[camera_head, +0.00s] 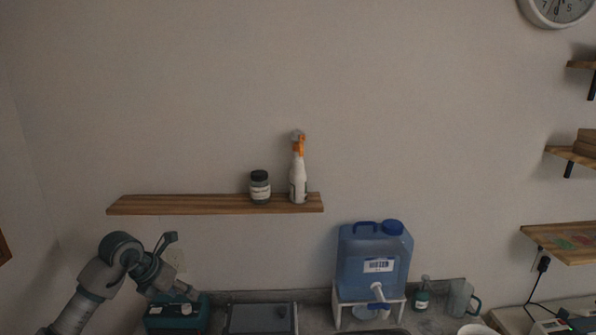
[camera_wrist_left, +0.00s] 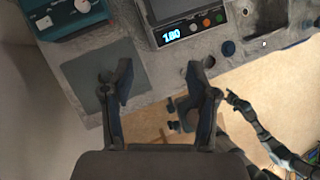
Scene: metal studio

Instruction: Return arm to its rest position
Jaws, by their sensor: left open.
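My left arm comes in at the lower left of the head view, with its gripper (camera_head: 183,290) low in front of the teal device on the counter. In the left wrist view the two fingers of the left gripper (camera_wrist_left: 160,95) stand well apart, with nothing between them. Below them the counter edge and the light floor show. My right gripper is not in the head view. A dark jointed arm at the right of the left wrist view looks like my right arm, but its jaws are not clear.
A wooden shelf (camera_head: 215,204) holds a dark jar (camera_head: 260,188) and a white spray bottle (camera_head: 298,180). On the counter are a teal device (camera_head: 176,316), a scale (camera_wrist_left: 190,22), a blue water container (camera_head: 360,255) on a white stand and a mug (camera_head: 460,298).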

